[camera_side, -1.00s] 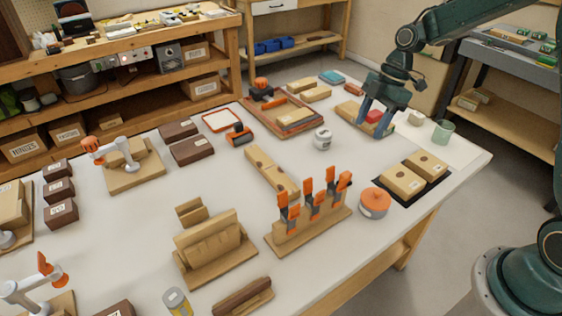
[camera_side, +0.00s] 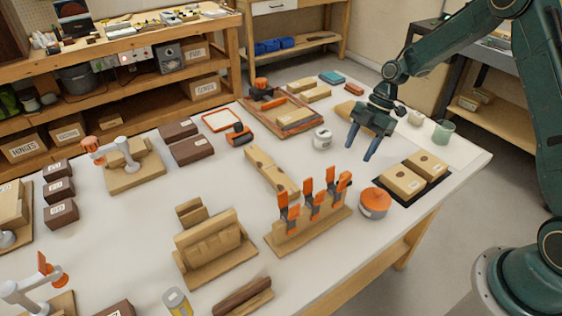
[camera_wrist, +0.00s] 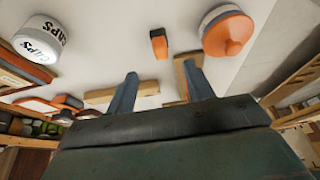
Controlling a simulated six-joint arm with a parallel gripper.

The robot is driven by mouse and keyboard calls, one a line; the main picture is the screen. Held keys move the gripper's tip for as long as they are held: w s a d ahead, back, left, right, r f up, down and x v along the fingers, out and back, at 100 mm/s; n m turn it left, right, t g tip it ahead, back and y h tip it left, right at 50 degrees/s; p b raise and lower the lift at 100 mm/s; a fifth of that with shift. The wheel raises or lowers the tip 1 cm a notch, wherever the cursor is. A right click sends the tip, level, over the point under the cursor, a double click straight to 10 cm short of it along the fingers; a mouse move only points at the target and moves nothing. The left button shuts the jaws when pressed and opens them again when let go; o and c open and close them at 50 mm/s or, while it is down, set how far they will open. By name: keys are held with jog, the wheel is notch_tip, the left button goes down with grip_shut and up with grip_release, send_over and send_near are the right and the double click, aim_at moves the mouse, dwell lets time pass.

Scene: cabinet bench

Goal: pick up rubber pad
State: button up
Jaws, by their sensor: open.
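My gripper (camera_side: 358,150) is above the right part of the white table, fingers pointing down and apart. In the wrist view its two fingers (camera_wrist: 160,70) are spread with nothing between them. I cannot tell for sure which thing is the rubber pad. A flat teal piece (camera_side: 331,77) and a small reddish-brown piece (camera_side: 354,88) lie at the table's far edge, beyond my gripper. A dark flat mat (camera_side: 408,197) lies under two wooden blocks (camera_side: 403,181), to the right of my gripper. The spot behind my gripper is partly hidden.
A white jar (camera_side: 322,138) labelled CAPS (camera_wrist: 38,40) stands left of my gripper. An orange-lidded pot (camera_side: 375,201) and a wooden rack with orange clamps (camera_side: 310,215) stand nearer. A green cup (camera_side: 442,132) is to the right. Bare table lies between the jar and the blocks.

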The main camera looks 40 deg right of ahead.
aim_at(347, 173)
jog(key=shift+x, duration=2.4)
jog(key=shift+x, duration=2.6)
jog(key=c, duration=1.1)
